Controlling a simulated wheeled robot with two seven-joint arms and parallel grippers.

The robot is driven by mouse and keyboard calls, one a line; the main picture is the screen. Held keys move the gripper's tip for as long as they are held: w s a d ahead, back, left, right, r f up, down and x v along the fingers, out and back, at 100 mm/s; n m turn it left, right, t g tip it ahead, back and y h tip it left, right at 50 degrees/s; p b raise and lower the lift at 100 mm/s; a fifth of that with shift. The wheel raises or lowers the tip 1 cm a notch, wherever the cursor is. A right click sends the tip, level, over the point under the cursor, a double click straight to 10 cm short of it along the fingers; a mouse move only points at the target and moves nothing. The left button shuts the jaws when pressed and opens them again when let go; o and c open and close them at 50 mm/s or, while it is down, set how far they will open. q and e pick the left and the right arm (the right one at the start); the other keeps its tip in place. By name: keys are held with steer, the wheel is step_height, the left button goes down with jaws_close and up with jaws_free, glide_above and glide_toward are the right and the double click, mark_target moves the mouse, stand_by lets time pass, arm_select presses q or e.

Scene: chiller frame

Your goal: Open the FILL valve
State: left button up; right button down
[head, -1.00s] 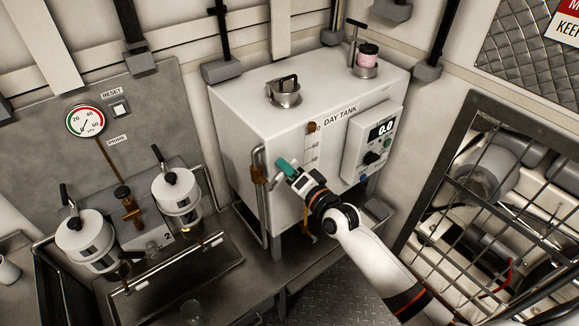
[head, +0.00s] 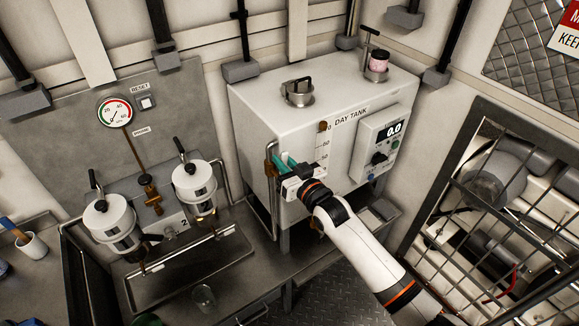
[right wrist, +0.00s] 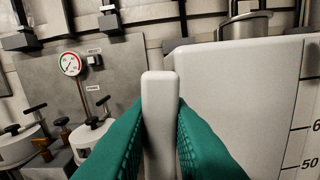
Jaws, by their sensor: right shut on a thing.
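The brass valve (head: 271,164) sits on a pipe at the left front corner of the white day tank (head: 255,125). My right gripper (head: 286,162) is at this corner, right beside the brass valve, with its teal fingers pointing at the tank. In the right wrist view the teal fingers are shut on a pale upright bar (right wrist: 160,115), which looks like the valve's lever. The bar sticks up above the fingertips. Its lower end is hidden, and no FILL label can be read. My left gripper is not in view.
A control box (head: 378,148) reading 0.0 is on the tank's front. A gauge (head: 115,111), a RESET button (head: 146,102) and two white canisters (head: 110,219) stand to the left. A barred metal frame (head: 470,215) is at the right, near my right arm.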

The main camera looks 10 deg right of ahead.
steer(key=shift+s+a+n, duration=0.15)
steer(key=shift+a+n, duration=0.3)
steer(key=shift+n, duration=0.35)
steer(key=shift+a, duration=0.1)
steer(key=shift+s+a+f+n, duration=0.1)
steer(key=shift+n, duration=0.3)
steer(key=c, duration=1.6)
jaws_free()
steer(key=shift+o, duration=1.3)
steer(key=shift+a, duration=0.15)
